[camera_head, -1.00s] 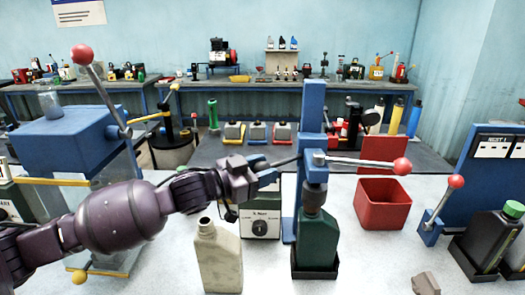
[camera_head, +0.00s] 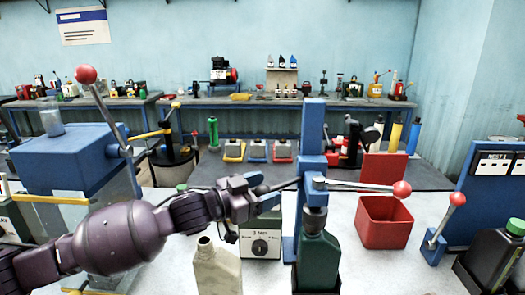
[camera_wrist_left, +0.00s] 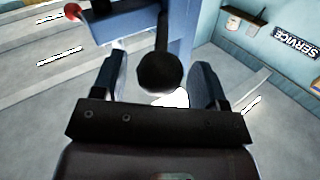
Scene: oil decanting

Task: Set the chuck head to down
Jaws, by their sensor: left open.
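The blue chuck head (camera_head: 314,191) sits on a blue upright column (camera_head: 313,125), with a dark nozzle part (camera_head: 314,219) below it. It stands directly over a dark green bottle (camera_head: 318,260); I cannot tell whether they touch. A bar with a red ball (camera_head: 401,189) points right from the head. A dark rod points left from it towards my left gripper (camera_head: 264,190). In the left wrist view, a black ball knob (camera_wrist_left: 158,73) lies between the two open fingers of my left gripper (camera_wrist_left: 162,85), with gaps visible on both sides. My right gripper is not in view.
A beige open-necked bottle (camera_head: 217,268) and a box with a dial (camera_head: 260,243) stand left of the column. A red bin (camera_head: 384,222) is to the right. A blue lever stand (camera_head: 433,246) and a black bottle (camera_head: 490,260) are further right.

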